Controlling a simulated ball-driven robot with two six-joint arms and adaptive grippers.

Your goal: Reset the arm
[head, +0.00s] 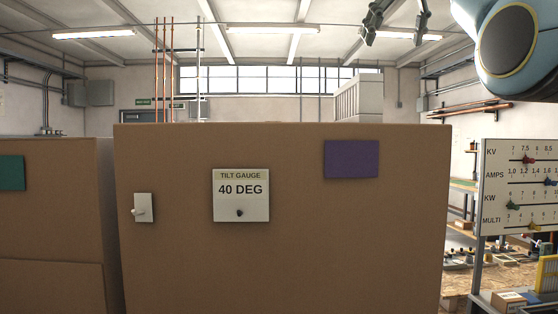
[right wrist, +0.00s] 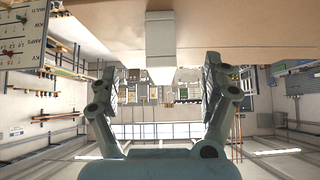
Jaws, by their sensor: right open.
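My right gripper (head: 397,20) hangs at the top of the head view, right of centre, against the ceiling. My blue-grey arm link shows at the top right corner. In the right wrist view the two fingers of this gripper (right wrist: 161,75) stand wide apart, with nothing held between them. The fingers touch nothing that I can see. My left gripper and left arm are not in the head view.
A brown cabinet (head: 285,270) fills the middle, bearing a tilt gauge plate (head: 241,195) reading 40 DEG, a purple panel (head: 352,159) and a white switch (head: 144,208). Another brown cabinet (head: 50,225) stands left. A slider board (head: 520,187) stands right, above cluttered benches.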

